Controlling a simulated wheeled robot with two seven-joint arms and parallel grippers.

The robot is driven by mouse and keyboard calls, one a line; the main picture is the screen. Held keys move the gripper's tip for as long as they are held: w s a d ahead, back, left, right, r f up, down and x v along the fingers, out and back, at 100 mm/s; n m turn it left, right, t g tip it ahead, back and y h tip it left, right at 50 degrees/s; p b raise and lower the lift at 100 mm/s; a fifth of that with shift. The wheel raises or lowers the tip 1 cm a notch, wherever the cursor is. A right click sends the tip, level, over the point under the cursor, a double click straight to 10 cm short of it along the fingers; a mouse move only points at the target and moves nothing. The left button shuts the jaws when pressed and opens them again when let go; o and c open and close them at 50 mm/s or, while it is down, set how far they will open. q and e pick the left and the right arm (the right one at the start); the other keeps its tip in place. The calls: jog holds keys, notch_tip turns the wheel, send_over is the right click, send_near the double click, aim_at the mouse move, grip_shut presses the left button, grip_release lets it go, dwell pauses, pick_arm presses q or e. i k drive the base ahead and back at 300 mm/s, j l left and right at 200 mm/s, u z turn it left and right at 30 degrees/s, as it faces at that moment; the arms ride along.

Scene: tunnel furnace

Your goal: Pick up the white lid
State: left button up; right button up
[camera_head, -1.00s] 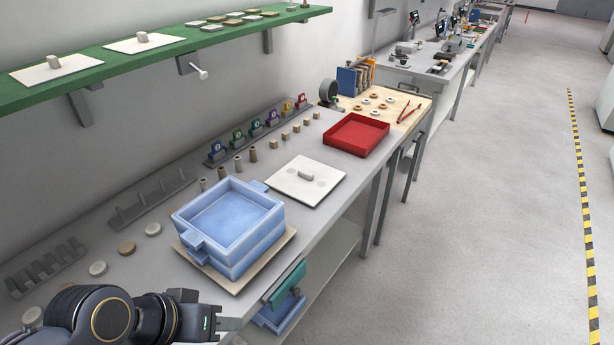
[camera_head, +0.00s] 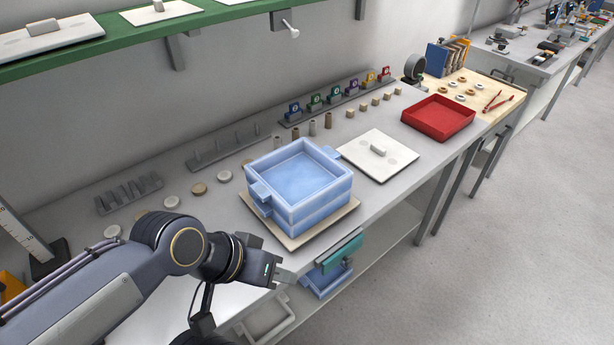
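A white square lid (camera_head: 372,163) with a small block handle (camera_head: 378,149) lies flat on the grey workbench, just right of a stack of light blue trays (camera_head: 298,196). My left gripper (camera_head: 287,276) is at the bench's front edge, in front of the blue trays and apart from the lid. The trays lie between it and the lid. Its fingers are small and seen from the side, so their opening is unclear. My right gripper is not in view.
The blue trays stand on a beige board (camera_head: 347,208). A red tray (camera_head: 438,118) is right of the lid. Similar white plates with handles (camera_head: 60,37) lie on the green shelf (camera_head: 110,58) above. A rack of coloured tags (camera_head: 330,97) stands behind.

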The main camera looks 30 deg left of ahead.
aim_at(377, 155)
jog(key=i+l+u, duration=0.1)
jog(key=u, duration=0.3)
jog(key=i+l+u, duration=0.15)
jog(key=u, duration=0.3)
jog(key=i+l+u, duration=0.15)
jog(key=u, duration=0.25)
jog(key=i+l+u, duration=0.1)
jog(key=l, duration=0.35)
jog(key=i+l+u, duration=0.1)
jog(key=i+l, duration=0.15)
jog(key=l, duration=0.2)
jog(key=i+l+u, duration=0.15)
jog(key=l, duration=0.3)
jog(key=i+l+u, duration=0.1)
jog(key=l, duration=0.4)
jog(key=l+u, duration=0.1)
jog(key=l, duration=0.35)
jog(key=i+l, duration=0.1)
jog(key=l, duration=0.5)
jog(key=i+l, duration=0.15)
jog(key=l, duration=0.15)
